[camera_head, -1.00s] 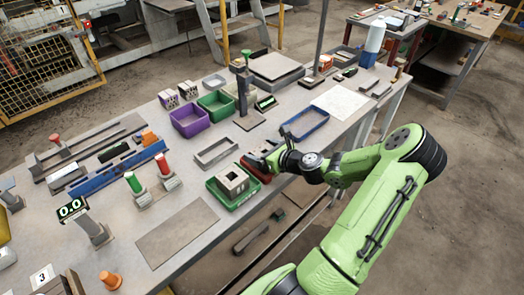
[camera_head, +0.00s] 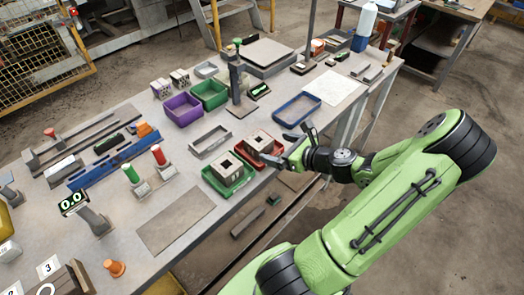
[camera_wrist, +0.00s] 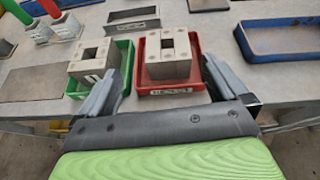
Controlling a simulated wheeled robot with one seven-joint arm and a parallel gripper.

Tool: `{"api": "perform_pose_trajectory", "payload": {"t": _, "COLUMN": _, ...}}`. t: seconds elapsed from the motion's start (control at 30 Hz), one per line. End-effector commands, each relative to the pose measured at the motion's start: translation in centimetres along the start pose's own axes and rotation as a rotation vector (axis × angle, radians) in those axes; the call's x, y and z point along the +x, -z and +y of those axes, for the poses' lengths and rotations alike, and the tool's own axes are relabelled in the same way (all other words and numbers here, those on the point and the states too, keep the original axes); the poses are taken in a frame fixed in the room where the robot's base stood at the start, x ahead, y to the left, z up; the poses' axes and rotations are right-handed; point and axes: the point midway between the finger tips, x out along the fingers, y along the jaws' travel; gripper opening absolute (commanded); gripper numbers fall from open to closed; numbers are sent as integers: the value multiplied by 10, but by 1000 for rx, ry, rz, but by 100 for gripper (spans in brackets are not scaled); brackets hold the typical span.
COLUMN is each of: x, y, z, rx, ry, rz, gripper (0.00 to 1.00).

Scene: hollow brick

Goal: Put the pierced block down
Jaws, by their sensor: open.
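A pale grey pierced block (camera_head: 258,141) with a square hole sits upright in the red tray (camera_head: 277,153) at the table's near edge. In the wrist view the block (camera_wrist: 168,70) stands inside the red tray's rim (camera_wrist: 204,92). My gripper (camera_head: 286,147) is open and empty, just on the near side of the red tray. In the wrist view its fingers spread to either side of the block without touching it. A similar block (camera_head: 227,166) sits in the green tray (camera_head: 243,179) just to the left, also seen in the wrist view (camera_wrist: 92,64).
A blue tray (camera_head: 300,107) lies to the right and a grey open tray (camera_head: 210,141) behind. Purple (camera_head: 183,110) and green bins stand farther back by a post. A bare dark mat (camera_head: 175,220) lies left of the green tray. The table edge is close to my gripper.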

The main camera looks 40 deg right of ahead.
Motion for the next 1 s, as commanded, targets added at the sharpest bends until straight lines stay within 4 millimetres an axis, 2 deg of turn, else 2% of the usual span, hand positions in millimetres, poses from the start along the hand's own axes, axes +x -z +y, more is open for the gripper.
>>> {"api": "perform_pose_trajectory", "payload": {"t": 0.13, "x": 22, "y": -11, "z": 58, "rx": -414, "ry": -229, "rz": 166, "gripper": 100}}
{"api": "perform_pose_trajectory", "payload": {"t": 0.27, "x": 21, "y": -22, "z": 114, "rx": -924, "ry": -487, "rz": 310, "gripper": 100}}
{"api": "perform_pose_trajectory", "payload": {"t": 0.37, "x": 7, "y": -40, "z": 151, "rx": -1347, "ry": -671, "rz": 379, "gripper": 100}}
{"api": "perform_pose_trajectory", "payload": {"t": 0.47, "x": -18, "y": -64, "z": 185, "rx": -1771, "ry": -823, "rz": 400, "gripper": 100}}
{"api": "perform_pose_trajectory", "payload": {"t": 0.6, "x": -69, "y": -100, "z": 226, "rx": -2308, "ry": -946, "rz": 340, "gripper": 100}}
{"api": "perform_pose_trajectory", "payload": {"t": 0.7, "x": -108, "y": -114, "z": 248, "rx": -2609, "ry": -975, "rz": 234, "gripper": 100}}
{"api": "perform_pose_trajectory", "payload": {"t": 0.8, "x": -136, "y": -118, "z": 258, "rx": -2795, "ry": -978, "rz": 122, "gripper": 100}}
{"api": "perform_pose_trajectory", "payload": {"t": 0.9, "x": -149, "y": -118, "z": 261, "rx": -2877, "ry": -980, "rz": 57, "gripper": 100}}
{"api": "perform_pose_trajectory", "payload": {"t": 1.0, "x": -151, "y": -118, "z": 262, "rx": -2891, "ry": -983, "rz": 46, "gripper": 100}}
